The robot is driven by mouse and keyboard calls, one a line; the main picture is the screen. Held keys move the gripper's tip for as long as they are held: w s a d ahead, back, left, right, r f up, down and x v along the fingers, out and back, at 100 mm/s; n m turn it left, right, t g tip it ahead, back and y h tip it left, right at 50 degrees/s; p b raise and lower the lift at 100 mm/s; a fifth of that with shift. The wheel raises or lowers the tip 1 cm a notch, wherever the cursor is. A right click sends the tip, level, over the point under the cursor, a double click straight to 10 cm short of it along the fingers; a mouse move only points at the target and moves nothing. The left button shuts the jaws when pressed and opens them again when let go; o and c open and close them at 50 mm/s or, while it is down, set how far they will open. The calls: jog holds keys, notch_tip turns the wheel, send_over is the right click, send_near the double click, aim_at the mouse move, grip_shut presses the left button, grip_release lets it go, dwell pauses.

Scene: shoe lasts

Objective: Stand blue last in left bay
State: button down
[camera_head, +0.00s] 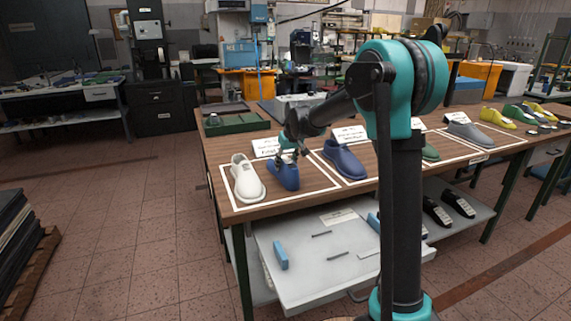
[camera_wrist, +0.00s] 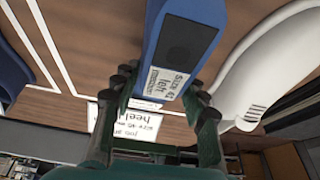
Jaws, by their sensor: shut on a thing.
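The blue last (camera_head: 285,176) is in my gripper (camera_head: 291,150), over the left bay (camera_head: 311,183), a white-outlined area on the wooden table. In the wrist view the blue last (camera_wrist: 198,22) shows its heel end with a dark patch and a label reading "size 42 left". The fingers (camera_wrist: 163,92) close on both its sides. A white last (camera_head: 246,178) stands beside it in the same bay, to the left, and also shows in the wrist view (camera_wrist: 262,75). I cannot tell whether the blue last touches the table.
Another blue last (camera_head: 344,160) stands in the bay to the right. A white sign card (camera_head: 268,147) is behind the left bay. A green tray (camera_head: 236,122) lies farther back. Grey, yellow and green lasts stand farther right. A shelf (camera_head: 310,262) is below the table.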

jog(key=shift+f, duration=0.1)
dwell(0.3)
jog(key=c, duration=0.8)
grip_release()
jog(key=shift+o, duration=0.2)
jog(key=v, duration=1.2)
jog(key=s+d+f+m, duration=0.1)
jog(key=s+d+f, duration=0.5)
jog(key=s, duration=0.5)
jog(key=s+d+f+m+h, duration=0.1)
jog(key=s+d+f+m, duration=0.1)
jog(key=s+d+f, duration=0.5)
jog(key=s+d+f+m+h, duration=0.1)
jog(key=s+d+f+m, duration=0.1)
jog(key=s+d+f, duration=0.4)
jog(key=shift+s+d+f, duration=0.15)
jog(key=shift+s+f, duration=0.55)
jog(key=shift+s, duration=1)
jog(key=shift+s+d+f, duration=0.1)
jog(key=shift+s+f, duration=0.65)
jog(key=shift+s, duration=0.95)
jog(key=shift+s+d+f, duration=0.15)
jog(key=shift+s+f, duration=0.55)
jog(key=shift+s, duration=1)
